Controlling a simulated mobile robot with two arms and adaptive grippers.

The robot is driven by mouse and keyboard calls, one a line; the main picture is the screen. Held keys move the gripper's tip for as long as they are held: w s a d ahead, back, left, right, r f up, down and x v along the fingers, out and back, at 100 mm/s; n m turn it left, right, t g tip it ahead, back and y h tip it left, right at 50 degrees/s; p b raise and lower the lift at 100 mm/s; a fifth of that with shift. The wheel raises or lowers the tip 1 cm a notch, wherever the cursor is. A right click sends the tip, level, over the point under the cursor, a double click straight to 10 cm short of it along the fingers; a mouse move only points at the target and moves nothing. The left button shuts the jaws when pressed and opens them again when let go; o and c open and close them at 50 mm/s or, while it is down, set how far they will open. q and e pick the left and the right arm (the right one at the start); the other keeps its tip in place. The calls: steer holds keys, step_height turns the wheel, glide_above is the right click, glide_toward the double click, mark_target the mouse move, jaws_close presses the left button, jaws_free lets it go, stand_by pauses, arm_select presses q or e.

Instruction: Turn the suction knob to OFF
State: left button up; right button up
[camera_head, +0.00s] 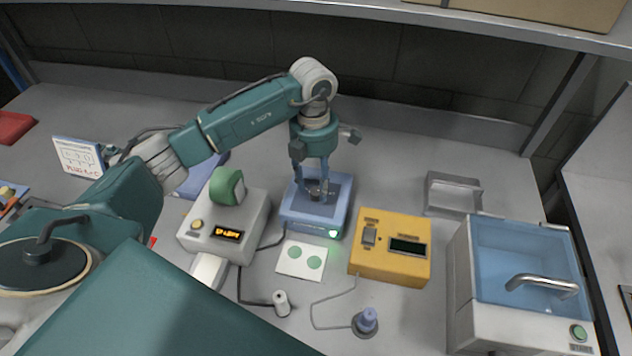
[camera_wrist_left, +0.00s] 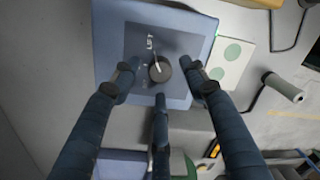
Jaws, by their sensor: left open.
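The suction knob (camera_wrist_left: 160,69) is a small dark round knob with a pale pointer line, set on the dark top panel of a blue box (camera_head: 335,222). The box also shows in the left wrist view (camera_wrist_left: 203,22). My left gripper (camera_head: 318,192) points straight down over the box. In the left wrist view its three fingers (camera_wrist_left: 160,75) are spread around the knob, with gaps between fingertips and knob. It is open and holds nothing. Small pale lettering lies beside the knob, too small to read surely. In the head view the fingers partly hide the knob.
A white card with green dots (camera_head: 301,260) lies in front of the box. A grey device with amber display (camera_head: 222,226) stands left, a yellow box (camera_head: 391,246) right. Cables run across the bench in front. A blue-lidded machine (camera_head: 524,280) stands at far right.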

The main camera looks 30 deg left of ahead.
arm_select(q)
steer(key=shift+f, duration=0.9)
jaws_close()
